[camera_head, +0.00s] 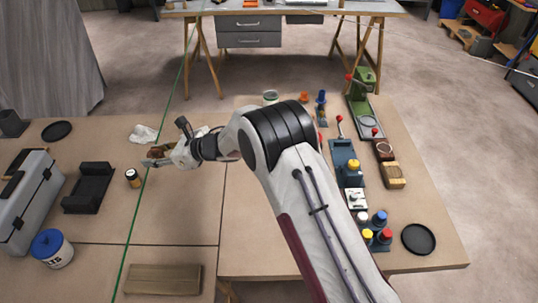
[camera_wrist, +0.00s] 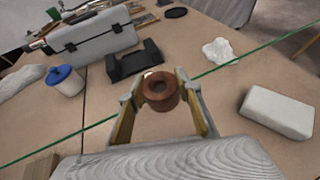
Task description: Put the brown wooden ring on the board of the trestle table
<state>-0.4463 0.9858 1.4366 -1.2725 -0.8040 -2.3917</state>
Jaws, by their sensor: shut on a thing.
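My gripper (camera_head: 160,158) is out to the left over the brown bench top (camera_head: 190,215). In the wrist view my gripper (camera_wrist: 160,98) is shut on the brown wooden ring (camera_wrist: 160,90), which sits between the two fingertips with its hole showing. In the head view the ring is too small and too covered by the fingers to make out clearly. A table on wooden trestle legs stands at the back, its board (camera_head: 350,7) cut off by the top edge. A grey drawer unit hangs under it.
A grey toolbox (camera_head: 28,205), black cradle (camera_head: 88,187), blue-lidded tub (camera_head: 52,248) and small jar (camera_head: 133,177) stand left. A white cloth (camera_head: 143,133) lies behind my gripper. A white block (camera_wrist: 278,112) lies right in the wrist view. Tools and pots crowd the right bench.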

